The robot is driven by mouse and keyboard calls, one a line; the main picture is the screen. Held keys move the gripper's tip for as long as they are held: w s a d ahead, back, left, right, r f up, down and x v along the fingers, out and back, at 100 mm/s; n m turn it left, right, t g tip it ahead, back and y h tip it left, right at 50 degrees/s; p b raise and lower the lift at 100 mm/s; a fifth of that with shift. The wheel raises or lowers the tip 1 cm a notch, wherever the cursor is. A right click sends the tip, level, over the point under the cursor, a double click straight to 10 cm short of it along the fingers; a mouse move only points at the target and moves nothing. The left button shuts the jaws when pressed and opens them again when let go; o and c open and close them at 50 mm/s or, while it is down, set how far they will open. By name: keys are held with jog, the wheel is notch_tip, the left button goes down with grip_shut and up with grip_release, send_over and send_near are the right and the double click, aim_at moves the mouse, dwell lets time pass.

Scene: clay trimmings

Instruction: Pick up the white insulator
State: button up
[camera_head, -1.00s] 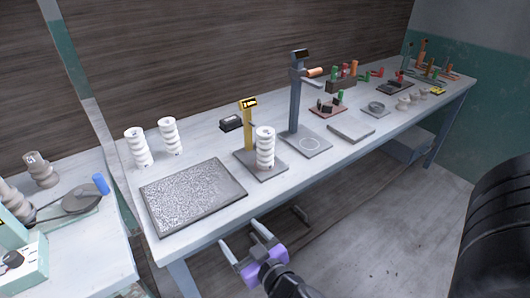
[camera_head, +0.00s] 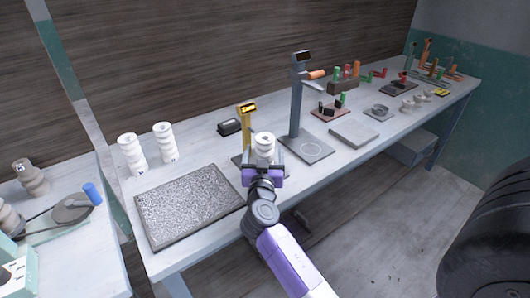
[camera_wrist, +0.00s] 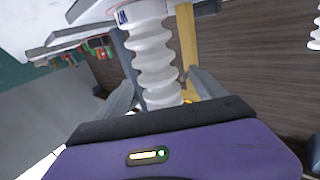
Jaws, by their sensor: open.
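A ribbed white insulator (camera_head: 264,142) stands upright on the dark base of the yellow-post gauge (camera_head: 246,122). My gripper (camera_head: 264,164) is at this insulator from the bench's front side, hiding its lower part in the head view. In the wrist view the insulator (camera_wrist: 154,60) is between the two grey fingers of my open gripper (camera_wrist: 165,95), with gaps showing beside it. Two more ribbed white insulators (camera_head: 132,153) (camera_head: 165,142) stand upright at the left end of the bench.
A speckled grey slab (camera_head: 188,203) lies left of my gripper. A tall grey post gauge (camera_head: 297,95) stands close on the right, and a small black box (camera_head: 229,127) sits behind. Smaller parts and racks fill the bench's far right. A side table (camera_head: 75,250) is at left.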

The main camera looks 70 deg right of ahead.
jog(key=p+x, duration=0.1)
jog(key=x, duration=0.2)
jog(key=shift+d+r, duration=0.15)
jog(key=shift+d, duration=0.2)
jog(key=shift+w+d+p, duration=0.25)
jog(key=shift+d+p, duration=0.1)
jog(key=shift+d, duration=0.2)
jog(key=shift+c, duration=0.3)
grip_shut()
